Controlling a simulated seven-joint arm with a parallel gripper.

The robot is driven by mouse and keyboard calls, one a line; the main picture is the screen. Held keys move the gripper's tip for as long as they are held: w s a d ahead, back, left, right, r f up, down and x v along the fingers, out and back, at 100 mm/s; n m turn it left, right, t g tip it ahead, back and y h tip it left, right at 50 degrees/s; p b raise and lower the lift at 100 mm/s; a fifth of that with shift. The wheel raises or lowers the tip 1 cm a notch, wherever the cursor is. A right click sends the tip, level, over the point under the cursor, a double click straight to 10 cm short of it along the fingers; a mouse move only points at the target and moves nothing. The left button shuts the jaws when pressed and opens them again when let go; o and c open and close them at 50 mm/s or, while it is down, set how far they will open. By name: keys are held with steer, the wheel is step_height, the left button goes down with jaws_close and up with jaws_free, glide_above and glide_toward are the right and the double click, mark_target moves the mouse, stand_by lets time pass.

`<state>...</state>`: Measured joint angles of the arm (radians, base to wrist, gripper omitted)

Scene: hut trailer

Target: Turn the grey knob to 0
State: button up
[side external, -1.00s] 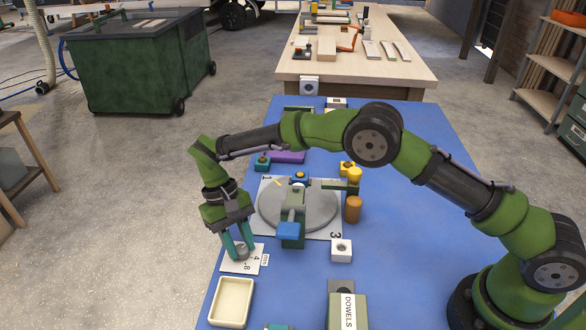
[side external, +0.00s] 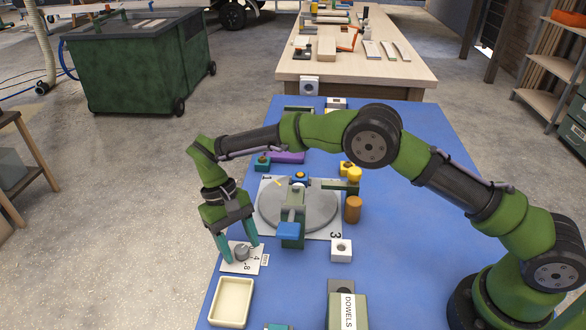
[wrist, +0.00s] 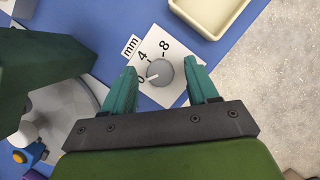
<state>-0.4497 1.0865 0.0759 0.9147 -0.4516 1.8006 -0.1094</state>
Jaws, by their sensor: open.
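The grey knob (side external: 241,254) sits on a white plate (side external: 228,267) marked with 4 and 8 at the table's left edge. In the wrist view the knob (wrist: 160,72) is round, and the plate (wrist: 176,97) shows the numbers 0, 4 and 8 and an "mm" label. A light mark on the knob points toward the 0. My gripper (side external: 238,252) is open, its teal fingers apart on either side of the knob. In the wrist view my gripper (wrist: 164,80) shows gaps between both fingers and the knob.
A cream tray (side external: 231,302) lies just in front of the plate. A grey round turntable (side external: 325,208) with a green and blue clamp (side external: 289,231) stands to the right. A white block (side external: 341,250) and a DOWELS box (side external: 347,311) are further right.

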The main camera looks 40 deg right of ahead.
steer(key=shift+r, duration=0.1)
steer(key=v, duration=0.7)
steer(key=shift+r, duration=0.15)
steer(key=shift+w, duration=0.1)
